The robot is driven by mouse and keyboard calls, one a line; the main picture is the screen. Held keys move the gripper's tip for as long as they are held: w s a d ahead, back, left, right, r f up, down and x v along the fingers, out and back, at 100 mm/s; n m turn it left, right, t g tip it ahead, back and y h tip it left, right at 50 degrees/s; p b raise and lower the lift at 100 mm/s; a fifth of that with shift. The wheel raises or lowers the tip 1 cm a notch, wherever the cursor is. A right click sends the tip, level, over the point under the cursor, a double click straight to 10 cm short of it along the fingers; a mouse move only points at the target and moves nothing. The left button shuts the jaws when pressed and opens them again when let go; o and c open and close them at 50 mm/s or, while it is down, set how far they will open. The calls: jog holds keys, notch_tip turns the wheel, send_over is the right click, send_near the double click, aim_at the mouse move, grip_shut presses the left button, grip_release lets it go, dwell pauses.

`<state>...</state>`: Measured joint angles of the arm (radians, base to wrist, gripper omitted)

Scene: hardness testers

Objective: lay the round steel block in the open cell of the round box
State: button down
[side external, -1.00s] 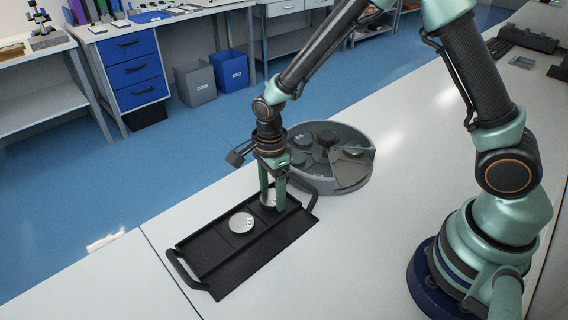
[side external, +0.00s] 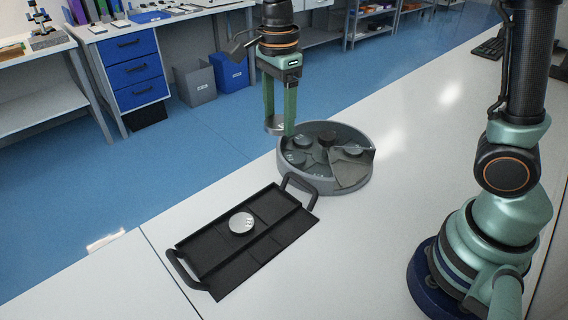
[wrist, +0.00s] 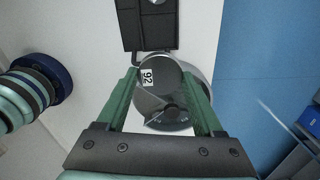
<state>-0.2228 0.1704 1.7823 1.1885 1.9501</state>
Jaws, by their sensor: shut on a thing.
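My gripper (side external: 279,126) is shut on a round steel block (side external: 274,127) and holds it up in the air, beside the back left rim of the round box (side external: 327,186) in the side view. In the wrist view the held block (wrist: 167,70) lies between both fingertips, with a label reading 92 on it. It covers part of the round box (wrist: 207,84) below. The box is grey, with a raised wall, a central hub and dividers. Several discs sit in its cells. A lighter wedge-shaped section (side external: 348,172) is at its right; I cannot tell whether it is a cover.
A black tray (side external: 212,272) with two handles stands in front of the box. A second round steel block (side external: 241,222) lies in it. The white bench is clear to the right of tray and box. The bench edge and blue floor are at the left.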

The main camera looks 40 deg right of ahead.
jog(key=s+d+r, duration=0.1)
jog(key=s+d, duration=0.1)
jog(key=d, duration=0.9)
send_over(350, 171)
notch_tip(350, 171, down, 20)
jog(key=shift+r, duration=0.25)
jog(key=shift+f, duration=0.35)
